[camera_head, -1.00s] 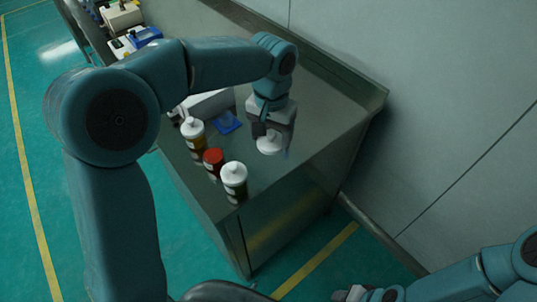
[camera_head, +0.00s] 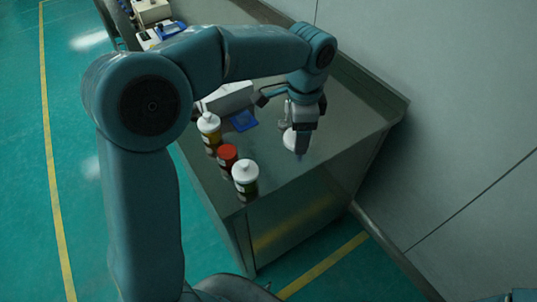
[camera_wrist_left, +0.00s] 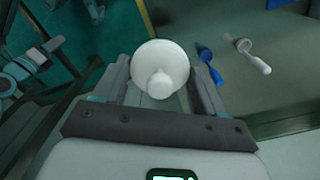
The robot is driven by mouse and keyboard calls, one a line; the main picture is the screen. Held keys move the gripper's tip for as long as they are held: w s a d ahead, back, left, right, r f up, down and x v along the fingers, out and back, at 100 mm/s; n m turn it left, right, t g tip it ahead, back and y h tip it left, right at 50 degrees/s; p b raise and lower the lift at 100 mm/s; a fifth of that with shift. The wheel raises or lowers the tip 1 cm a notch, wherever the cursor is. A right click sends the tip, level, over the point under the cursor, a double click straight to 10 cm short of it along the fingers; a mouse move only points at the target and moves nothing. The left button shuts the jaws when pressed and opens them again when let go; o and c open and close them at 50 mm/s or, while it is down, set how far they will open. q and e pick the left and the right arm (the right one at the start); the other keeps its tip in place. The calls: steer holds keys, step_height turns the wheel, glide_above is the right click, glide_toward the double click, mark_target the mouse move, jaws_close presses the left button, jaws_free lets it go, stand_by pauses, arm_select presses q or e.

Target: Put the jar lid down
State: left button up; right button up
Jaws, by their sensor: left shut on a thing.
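The jar lid is round and white with a knob; in the head view it (camera_head: 289,138) shows partly behind my left gripper (camera_head: 298,132), over the right part of the bench top. In the left wrist view the lid (camera_wrist_left: 160,62) sits between the two fingers of my left gripper (camera_wrist_left: 160,80), which is shut on it. The knob points toward the wrist camera. I cannot tell whether the lid touches the bench. My right gripper is out of view.
A white-topped jar (camera_head: 209,127), a red-topped jar (camera_head: 228,156) and another white-topped jar (camera_head: 245,175) stand along the bench's near left edge. A blue item (camera_head: 243,121) lies behind them. The wrist view shows a blue scoop (camera_wrist_left: 208,62) and a white scoop (camera_wrist_left: 255,58).

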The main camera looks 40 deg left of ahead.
arm_select(q)
steer(key=w+a+r+m+b, duration=0.15)
steer(key=a+r+m, duration=0.3)
steer(key=m, duration=0.65)
steer(key=m+b, duration=0.1)
steer(key=b, duration=0.3)
glide_above(267, 155)
step_height(267, 155, down, 14)
steer(key=shift+f, duration=0.2)
step_height(267, 155, down, 5)
steer(key=shift+r, duration=0.1)
steer(key=o, duration=1)
steer(key=shift+f, duration=0.2)
